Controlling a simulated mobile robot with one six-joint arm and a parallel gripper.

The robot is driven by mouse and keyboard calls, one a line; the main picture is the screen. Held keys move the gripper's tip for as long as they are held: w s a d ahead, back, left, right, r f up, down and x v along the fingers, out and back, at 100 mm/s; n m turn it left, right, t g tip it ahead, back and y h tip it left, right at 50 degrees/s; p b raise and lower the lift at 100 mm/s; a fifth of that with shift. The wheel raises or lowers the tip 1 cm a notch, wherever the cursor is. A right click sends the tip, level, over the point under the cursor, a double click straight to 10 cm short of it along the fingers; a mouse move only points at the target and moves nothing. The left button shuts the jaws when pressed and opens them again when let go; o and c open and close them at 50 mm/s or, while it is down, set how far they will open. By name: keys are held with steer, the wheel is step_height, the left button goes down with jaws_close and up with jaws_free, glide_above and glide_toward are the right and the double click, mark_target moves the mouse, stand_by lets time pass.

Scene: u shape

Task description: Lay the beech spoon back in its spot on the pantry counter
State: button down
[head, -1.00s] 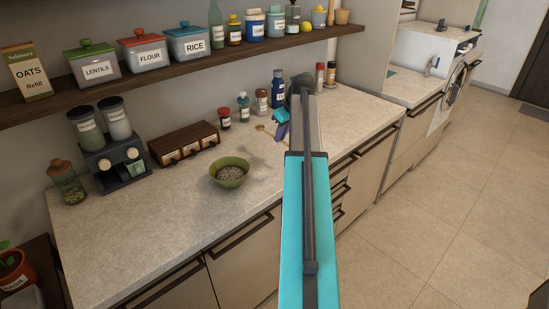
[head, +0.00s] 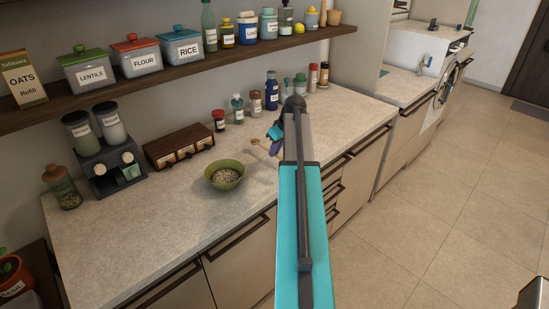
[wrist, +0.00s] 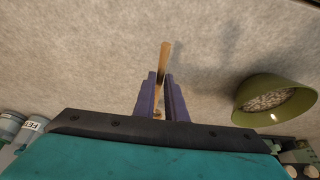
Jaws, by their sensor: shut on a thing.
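The beech spoon (head: 262,146) is a thin, pale wooden stick held at my gripper (head: 274,137), over the pantry counter (head: 130,245). In the wrist view the spoon (wrist: 164,60) stands out past the purple fingers of my gripper (wrist: 161,78), which are shut on it. Its other end is mostly hidden between the fingers. I cannot tell how high it is above the counter. My arm hides part of the counter behind the gripper.
A green bowl of grain (head: 226,178) stands left of the gripper, close by. Several jars and bottles (head: 254,103) line the wall. A wooden drawer box (head: 178,146) and a dark dispenser (head: 107,165) stand farther left. The counter's front left is clear.

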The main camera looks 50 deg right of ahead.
mark_target(275, 157)
steer(key=shift+f+p, duration=0.55)
steer(key=shift+f, duration=1.3)
steer(key=shift+f, duration=0.15)
steer(key=c, duration=1.8)
jaws_free()
steer(key=shift+b+v, duration=1.5)
steer(key=shift+v, duration=4.65)
steer(key=shift+w, duration=0.1)
